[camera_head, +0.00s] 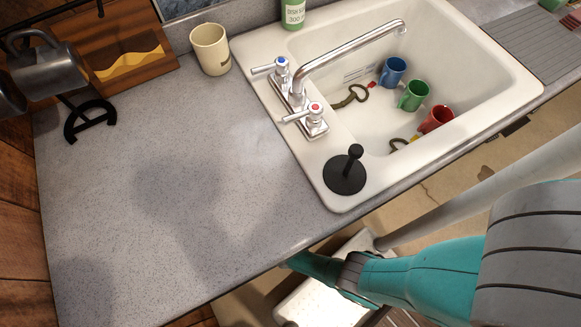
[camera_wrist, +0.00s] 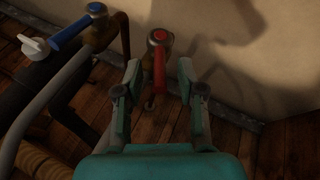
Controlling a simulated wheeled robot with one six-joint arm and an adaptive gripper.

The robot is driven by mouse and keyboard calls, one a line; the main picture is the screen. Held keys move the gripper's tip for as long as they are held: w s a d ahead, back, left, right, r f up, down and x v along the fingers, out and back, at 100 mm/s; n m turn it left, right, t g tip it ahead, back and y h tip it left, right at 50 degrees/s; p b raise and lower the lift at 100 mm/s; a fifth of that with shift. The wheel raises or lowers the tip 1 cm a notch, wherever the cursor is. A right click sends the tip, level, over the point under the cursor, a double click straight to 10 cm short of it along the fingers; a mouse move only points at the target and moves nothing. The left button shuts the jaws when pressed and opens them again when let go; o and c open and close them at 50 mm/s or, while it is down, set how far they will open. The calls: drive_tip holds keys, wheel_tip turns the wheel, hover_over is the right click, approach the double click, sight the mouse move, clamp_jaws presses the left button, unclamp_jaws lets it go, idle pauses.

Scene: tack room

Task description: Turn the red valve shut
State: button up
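The red valve (camera_wrist: 160,65) shows in the wrist view, with a round red top and a red lever handle pointing toward me. It stands near the wall by the wooden floor. My gripper (camera_wrist: 158,78) is open, with one teal finger on each side of the red lever. I cannot tell whether either finger touches it. In the head view my arm reaches down past the counter's front edge, and the gripper and the red valve are hidden there.
A blue-handled valve (camera_wrist: 77,30) and a white knob (camera_wrist: 31,46) sit on pipes to the left in the wrist view. Above, the counter (camera_head: 170,220) holds a white sink (camera_head: 335,160) with mugs, a faucet (camera_head: 345,55) and a black plunger-like stopper (camera_head: 345,175).

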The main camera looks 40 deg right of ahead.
drive_tip(key=v, duration=1.1)
idle(0.3)
